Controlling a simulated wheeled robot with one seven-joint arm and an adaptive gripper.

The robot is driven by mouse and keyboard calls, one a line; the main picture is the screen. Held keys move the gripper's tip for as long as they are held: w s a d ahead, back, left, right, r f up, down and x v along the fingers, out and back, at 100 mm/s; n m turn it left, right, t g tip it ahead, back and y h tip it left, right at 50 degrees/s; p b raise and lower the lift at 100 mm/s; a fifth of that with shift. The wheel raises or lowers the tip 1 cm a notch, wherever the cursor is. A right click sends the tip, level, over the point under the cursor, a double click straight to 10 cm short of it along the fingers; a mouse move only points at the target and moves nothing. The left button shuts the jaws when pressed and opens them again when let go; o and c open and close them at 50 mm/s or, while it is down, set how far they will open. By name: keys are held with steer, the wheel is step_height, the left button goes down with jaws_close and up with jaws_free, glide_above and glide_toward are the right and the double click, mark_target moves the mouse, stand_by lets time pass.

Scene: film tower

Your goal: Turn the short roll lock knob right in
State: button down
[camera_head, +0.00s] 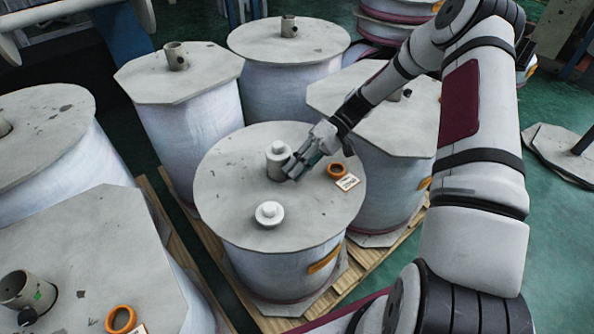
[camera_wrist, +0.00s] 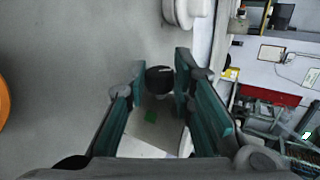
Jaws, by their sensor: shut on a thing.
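The short roll (camera_head: 225,200) stands upright in the middle of the head view, with a flat pale top disc. A short pale hub (camera_head: 278,165) with a white round cap (camera_head: 278,148) rises from its centre. My gripper (camera_head: 292,172) reaches down to the hub's right side. In the wrist view, a small round black knob (camera_wrist: 159,80) sits between the teal-padded fingertips, which are closed on it.
A loose white capped piece (camera_head: 269,215) rests on the roll's top in front of the hub. An orange ring (camera_head: 336,170) and a small label card (camera_head: 347,182) lie to the right. Other wrapped rolls (camera_head: 185,110) stand close around on wooden pallets (camera_head: 160,210).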

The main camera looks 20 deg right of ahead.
steer(key=shift+d+f+g+y+b, duration=0.15)
steer(key=shift+f+g+y+b, duration=0.15)
steer(key=shift+y+b, duration=0.5)
steer(key=shift+y, duration=0.3)
steer(key=c, duration=1.4)
jaws_free()
steer(key=shift+r, duration=0.1)
steer(key=v, duration=1.2)
